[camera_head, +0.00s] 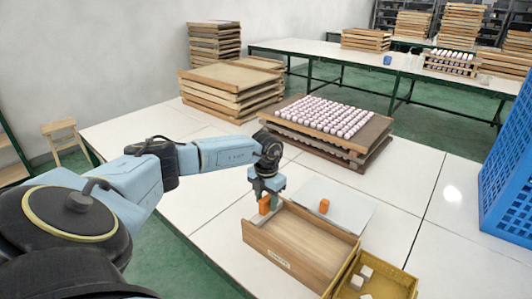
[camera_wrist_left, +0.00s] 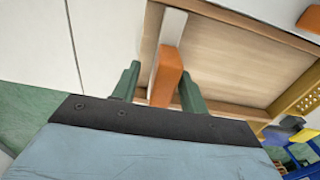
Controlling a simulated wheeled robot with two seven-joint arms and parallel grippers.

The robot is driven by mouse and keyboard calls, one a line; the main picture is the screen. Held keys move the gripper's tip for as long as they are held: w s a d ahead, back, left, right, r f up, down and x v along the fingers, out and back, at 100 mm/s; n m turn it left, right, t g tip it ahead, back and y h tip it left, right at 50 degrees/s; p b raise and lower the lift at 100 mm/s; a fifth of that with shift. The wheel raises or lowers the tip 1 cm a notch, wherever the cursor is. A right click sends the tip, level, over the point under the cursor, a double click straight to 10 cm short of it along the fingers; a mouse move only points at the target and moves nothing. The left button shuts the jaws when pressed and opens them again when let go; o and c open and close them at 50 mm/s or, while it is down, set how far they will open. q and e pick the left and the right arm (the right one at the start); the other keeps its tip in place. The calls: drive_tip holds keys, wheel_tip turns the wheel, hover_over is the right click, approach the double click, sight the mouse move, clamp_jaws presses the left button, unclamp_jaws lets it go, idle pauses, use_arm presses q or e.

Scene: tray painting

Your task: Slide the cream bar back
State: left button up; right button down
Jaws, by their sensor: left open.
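My left gripper (camera_wrist_left: 158,90) is open, with one green finger on each side of the orange block. In the head view the left gripper (camera_head: 265,202) hangs over the box's far left corner, with the orange block between its fingers. My right gripper is not in view.
A grey sheet (camera_head: 345,203) with another orange block (camera_head: 324,206) lies behind the box. A yellow crate (camera_head: 400,289) with pale cubes adjoins its right end. Stacked trays (camera_head: 345,155) with pink-white pieces stand behind. A blue crate (camera_head: 508,180) is at right; white tabletop between is clear.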

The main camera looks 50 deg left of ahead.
use_arm(q)
wheel_tip(320, 180, up, 13)
idle(0.3)
idle(0.5)
